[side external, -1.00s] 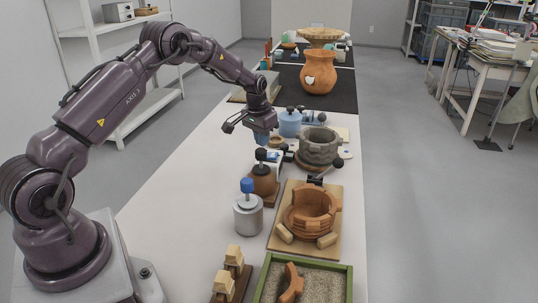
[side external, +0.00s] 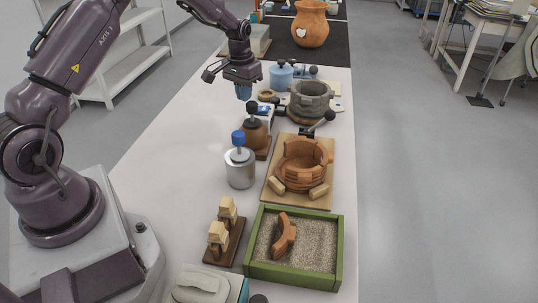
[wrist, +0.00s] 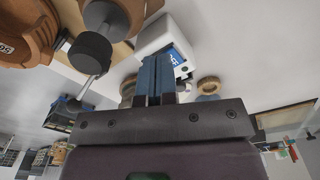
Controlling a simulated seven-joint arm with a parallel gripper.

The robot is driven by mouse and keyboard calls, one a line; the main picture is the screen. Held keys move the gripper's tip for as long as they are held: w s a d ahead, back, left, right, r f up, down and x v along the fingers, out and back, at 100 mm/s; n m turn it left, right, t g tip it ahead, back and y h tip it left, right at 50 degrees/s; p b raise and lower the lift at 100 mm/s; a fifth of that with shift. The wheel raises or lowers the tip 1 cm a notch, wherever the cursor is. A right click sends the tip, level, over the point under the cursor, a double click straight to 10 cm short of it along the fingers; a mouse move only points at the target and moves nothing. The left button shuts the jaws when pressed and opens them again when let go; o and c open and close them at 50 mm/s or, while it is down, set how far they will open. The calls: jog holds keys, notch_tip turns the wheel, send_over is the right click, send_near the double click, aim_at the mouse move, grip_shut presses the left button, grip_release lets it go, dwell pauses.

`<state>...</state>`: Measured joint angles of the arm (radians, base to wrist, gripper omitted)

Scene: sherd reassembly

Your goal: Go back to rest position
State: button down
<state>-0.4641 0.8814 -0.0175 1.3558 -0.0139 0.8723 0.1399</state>
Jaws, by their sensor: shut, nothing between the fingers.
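My gripper (side external: 244,91) hangs over the left part of the long white table, its blue fingers pointing down. The fingers are together and hold nothing. It is above and apart from the things below it. In the wrist view the closed blue fingers (wrist: 160,80) are in the middle, in front of a white box with a blue label (wrist: 165,38). What lies directly under the fingertips is partly hidden.
A green sand tray (side external: 320,253) holds a sherd (side external: 284,236). A large orange vase (side external: 310,27) stands at the back.

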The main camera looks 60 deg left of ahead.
jog(key=s+d+r+m+t, duration=0.1)
jog(key=s+d+r+t, duration=0.1)
jog(key=s+d+r, duration=0.9)
jog(key=s+d+r+m+t, duration=0.2)
jog(key=s+d+r, duration=0.8)
jog(key=s, duration=0.5)
jog(key=shift+d+r+m+t, duration=0.35)
jog(key=shift+r+t, duration=0.25)
jog(key=shift+r, duration=0.2)
jog(key=shift+s, duration=0.1)
